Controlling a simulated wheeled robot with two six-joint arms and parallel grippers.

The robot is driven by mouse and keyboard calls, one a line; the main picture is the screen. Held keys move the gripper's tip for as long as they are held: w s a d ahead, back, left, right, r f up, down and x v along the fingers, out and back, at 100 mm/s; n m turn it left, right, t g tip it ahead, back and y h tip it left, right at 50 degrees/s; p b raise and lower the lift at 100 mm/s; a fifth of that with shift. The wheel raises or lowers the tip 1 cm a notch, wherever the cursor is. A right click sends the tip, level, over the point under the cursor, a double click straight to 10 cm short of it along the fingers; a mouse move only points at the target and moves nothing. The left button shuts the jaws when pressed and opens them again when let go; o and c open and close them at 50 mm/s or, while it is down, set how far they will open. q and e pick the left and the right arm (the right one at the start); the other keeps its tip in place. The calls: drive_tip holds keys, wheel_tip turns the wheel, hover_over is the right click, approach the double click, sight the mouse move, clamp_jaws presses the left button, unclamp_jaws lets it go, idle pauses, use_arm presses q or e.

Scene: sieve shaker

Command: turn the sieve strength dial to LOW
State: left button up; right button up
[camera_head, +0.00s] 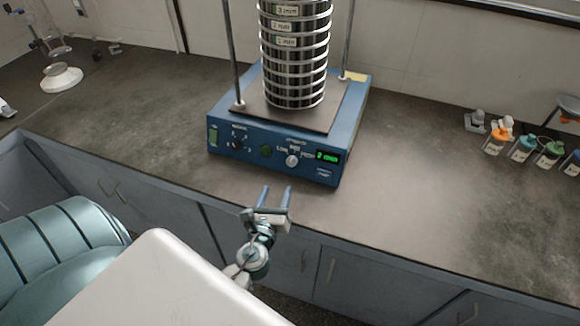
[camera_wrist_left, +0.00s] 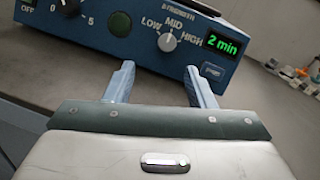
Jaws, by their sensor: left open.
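The sieve shaker (camera_head: 226,161) is a blue box on the counter with a stack of metal sieves (camera_head: 293,65) on its plate. The strength dial (camera_head: 292,161) is a pale knob on the front panel; it also shows in the left wrist view (camera_wrist_left: 167,43). LOW, MID and HIGH are printed around it, and its pointer appears turned up toward MID. My left gripper (camera_head: 276,190) is open and empty in front of the panel, below and apart from the dial. Its two fingers (camera_wrist_left: 160,75) point toward the panel in the left wrist view. My right gripper is not seen.
A green round button (camera_wrist_left: 119,24) sits left of the dial, and a lit "2 min" display (camera_wrist_left: 221,45) sits right of it. Another knob (camera_head: 238,144) is farther left. Small bottles (camera_head: 523,147) stand at the counter's right. The counter beside the shaker is clear.

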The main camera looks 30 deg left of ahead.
sight(291, 163)
use_arm(q)
drive_tip(key=shift+w+d+m+h, duration=0.2)
drive_tip(key=shift+d+m+h, duration=0.1)
drive_tip(key=shift+m, duration=0.4)
drive_tip(key=shift+w+t, duration=0.2)
drive_tip(key=shift+t, duration=0.1)
drive_tip(key=p+x, duration=0.2)
drive_tip(key=x, duration=0.7)
drive_tip(key=shift+w+a+p, duration=0.1)
drive_tip(key=shift+w+p, duration=0.1)
drive_tip(key=shift+p, duration=0.15)
drive_tip(key=shift+w+a, duration=0.1)
drive_tip(key=shift+w, duration=0.15)
drive_tip(key=shift+w+f, duration=0.1)
drive_tip(key=shift+w, duration=0.1)
drive_tip(key=c, duration=1)
